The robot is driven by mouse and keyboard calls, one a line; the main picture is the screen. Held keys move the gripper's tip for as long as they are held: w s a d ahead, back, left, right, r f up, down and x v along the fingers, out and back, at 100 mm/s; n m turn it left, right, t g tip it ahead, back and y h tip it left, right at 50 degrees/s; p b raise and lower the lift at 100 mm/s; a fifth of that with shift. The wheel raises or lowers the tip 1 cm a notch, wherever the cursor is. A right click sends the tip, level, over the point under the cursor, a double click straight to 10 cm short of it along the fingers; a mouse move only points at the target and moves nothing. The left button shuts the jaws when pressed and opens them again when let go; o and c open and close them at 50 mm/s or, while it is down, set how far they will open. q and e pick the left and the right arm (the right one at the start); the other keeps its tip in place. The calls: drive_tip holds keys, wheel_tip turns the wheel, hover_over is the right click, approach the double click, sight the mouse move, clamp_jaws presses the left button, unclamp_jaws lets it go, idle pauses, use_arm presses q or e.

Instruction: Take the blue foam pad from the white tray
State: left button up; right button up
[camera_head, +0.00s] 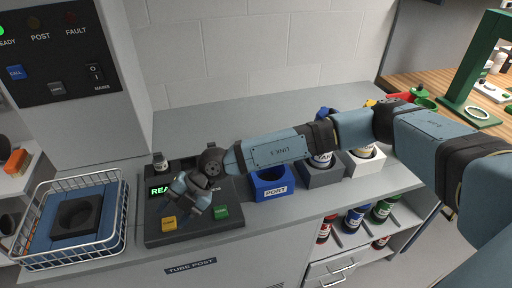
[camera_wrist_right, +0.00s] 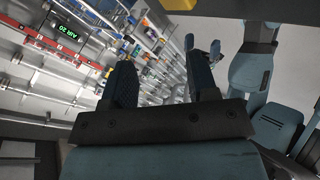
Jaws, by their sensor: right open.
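A white wire basket (camera_head: 122,215) stands at the left of the grey counter in the head view. In it lies a blue slab (camera_head: 45,243) with a dark square block (camera_head: 78,213) on top that has a round hollow. I cannot tell for sure whether the slab is the foam pad. My right gripper (camera_head: 183,208) hangs over the dark control box, to the right of the basket and apart from it. The right wrist view shows its two dark fingers (camera_wrist_right: 160,88) spread with nothing between them. My left gripper cannot be made out.
The control box (camera_head: 160,234) has a green-lit display and yellow and green buttons. A blue PORT holder (camera_head: 270,186), a grey holder (camera_head: 322,176) and a white holder (camera_head: 366,164) stand to its right. Canisters fill a shelf below.

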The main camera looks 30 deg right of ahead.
drive_tip(key=w+d+h, duration=0.2)
drive_tip(key=d, duration=0.2)
drive_tip(key=w+d+h, duration=0.2)
drive_tip(key=w+d, duration=0.1)
drive_tip(key=d, duration=0.2)
drive_tip(key=w+d+f+m+t+h, duration=0.1)
drive_tip(key=w+d+h, duration=0.1)
drive_tip(key=d, duration=0.3)
drive_tip(key=shift+w+d, duration=0.2)
drive_tip(key=shift+w, duration=0.15)
drive_tip(key=w+d+r+m+t+h, duration=0.1)
drive_tip(key=w+d+r+m+h, duration=0.2)
drive_tip(key=d, duration=0.7)
drive_tip(key=w+d+r+m+h, duration=0.1)
drive_tip(key=w+d+r+h, duration=0.3)
drive_tip(key=d, duration=0.7)
drive_tip(key=shift+h, duration=0.4)
drive_tip(key=x, duration=0.8)
drive_tip(key=shift+s+a+f, duration=0.2)
drive_tip(key=shift+s+a, duration=0.05)
drive_tip(key=shift+a, duration=0.15)
drive_tip(key=shift+p+x, duration=0.45)
drive_tip(key=shift+x, duration=2.75)
drive_tip(key=shift+w, duration=0.1)
drive_tip(key=shift+r, duration=0.1)
drive_tip(key=c, duration=0.6)
